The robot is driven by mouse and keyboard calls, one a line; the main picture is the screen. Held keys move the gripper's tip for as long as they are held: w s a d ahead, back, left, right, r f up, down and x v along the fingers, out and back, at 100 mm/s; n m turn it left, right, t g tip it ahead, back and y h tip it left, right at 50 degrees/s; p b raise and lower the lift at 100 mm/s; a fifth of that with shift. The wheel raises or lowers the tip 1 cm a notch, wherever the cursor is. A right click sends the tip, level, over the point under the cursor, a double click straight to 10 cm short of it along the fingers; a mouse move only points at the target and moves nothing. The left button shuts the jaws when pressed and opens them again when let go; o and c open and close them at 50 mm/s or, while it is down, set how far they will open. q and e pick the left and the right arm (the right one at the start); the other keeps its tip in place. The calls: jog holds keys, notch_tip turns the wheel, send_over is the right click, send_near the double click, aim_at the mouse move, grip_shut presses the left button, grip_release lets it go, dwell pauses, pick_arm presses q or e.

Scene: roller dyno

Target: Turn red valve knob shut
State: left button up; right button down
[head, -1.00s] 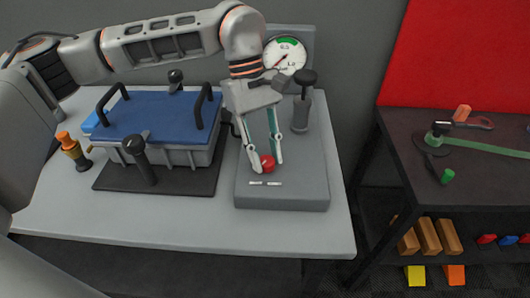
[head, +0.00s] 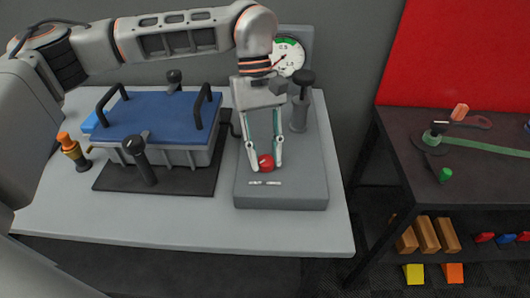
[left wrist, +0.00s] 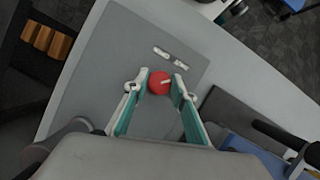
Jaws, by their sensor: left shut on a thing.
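The red valve knob (head: 266,161) sits on top of the grey valve block (head: 300,190). My left gripper (head: 265,168) comes down from above with a fingertip on each side of the knob and is shut on it. In the left wrist view, the red knob (left wrist: 158,84) lies between the two pale fingertips (left wrist: 159,80), and a short white mark shows on its top. White marks (left wrist: 170,57) lie on the block beside the knob. A round gauge (head: 288,56) stands behind, partly hidden by my arm. My right gripper is not in view.
A black-topped post (head: 301,103) stands on the block behind and right of my gripper. Left are a blue-lidded box (head: 158,118) with black handles and an orange-topped part (head: 70,146). The grey table's front strip (head: 200,225) is clear. A dark bench (head: 455,180) stands right.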

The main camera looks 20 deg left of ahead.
pick_arm(q)
jog(key=o, duration=1.1)
jog(key=v, duration=1.2)
